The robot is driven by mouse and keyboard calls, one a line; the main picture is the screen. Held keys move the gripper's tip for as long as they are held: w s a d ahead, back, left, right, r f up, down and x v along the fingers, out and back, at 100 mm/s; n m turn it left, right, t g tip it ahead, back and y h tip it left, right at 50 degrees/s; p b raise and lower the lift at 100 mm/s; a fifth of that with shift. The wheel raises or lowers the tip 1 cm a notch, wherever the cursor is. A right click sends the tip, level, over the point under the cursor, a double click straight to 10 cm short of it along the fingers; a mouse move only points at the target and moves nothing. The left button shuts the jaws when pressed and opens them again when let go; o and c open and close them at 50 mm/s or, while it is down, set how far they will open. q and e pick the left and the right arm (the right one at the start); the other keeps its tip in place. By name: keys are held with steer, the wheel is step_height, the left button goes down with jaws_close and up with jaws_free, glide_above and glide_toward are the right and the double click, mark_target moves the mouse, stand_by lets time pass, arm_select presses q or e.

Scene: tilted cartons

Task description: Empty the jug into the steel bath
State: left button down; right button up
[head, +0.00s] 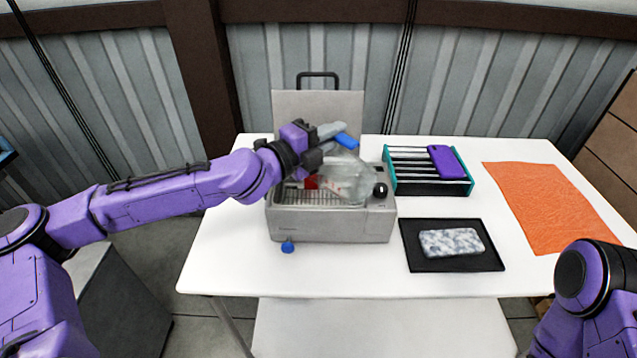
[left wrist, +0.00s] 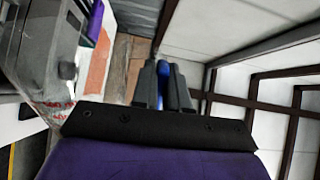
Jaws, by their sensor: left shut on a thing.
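The jug (head: 350,180) is clear, with a blue handle (head: 346,141), and is tilted well over above the steel bath (head: 330,228). My left gripper (head: 330,134) is shut on the handle at the jug's upper side. In the left wrist view, the blue handle (left wrist: 165,72) shows between the fingers (left wrist: 163,88), with part of the clear wall and some red marks at left. The bath is a grey box with its lid (head: 318,112) raised behind it and a rack inside. Whether liquid is in the jug I cannot tell. My right gripper is out of view.
A small blue knob (head: 288,246) is at the bath's front. Right of the bath are a teal-ended rack (head: 400,185) with a purple phone-like block (head: 446,161), a black mat (head: 412,255) with a speckled block (head: 451,242), and an orange cloth (head: 550,205).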

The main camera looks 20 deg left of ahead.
mark_target(349, 147)
arm_select(q)
steer(key=d, duration=0.1)
steer(key=s+d+m+p, duration=0.2)
steer(key=shift+s+r, duration=0.1)
steer(key=shift+r, duration=0.15)
steer(key=shift+s+d+f+m+t, duration=0.15)
steer(key=shift+d+m+t, duration=0.05)
steer(key=shift+m+t, duration=0.1)
steer(key=shift+s+d+b, duration=0.25)
steer(key=shift+d+b, duration=0.1)
steer(key=shift+b, duration=0.25)
steer(key=d+b, duration=0.1)
steer(key=s+d+m, duration=0.1)
steer(key=d+m+b, duration=0.1)
steer(key=shift+s+r+b, duration=0.25)
steer(key=shift+s+b, duration=0.05)
steer(key=s+d+f+m+y+b, duration=0.1)
steer(key=s+d+f+m+b, duration=0.4)
steer(key=d+m+b, duration=0.4)
steer(key=f+m+b, duration=0.1)
steer(key=m, duration=0.3)
steer(key=shift+s+d+f+b, duration=0.15)
steer(key=shift+s+f+b, duration=0.15)
steer(key=shift+s+f, duration=0.1)
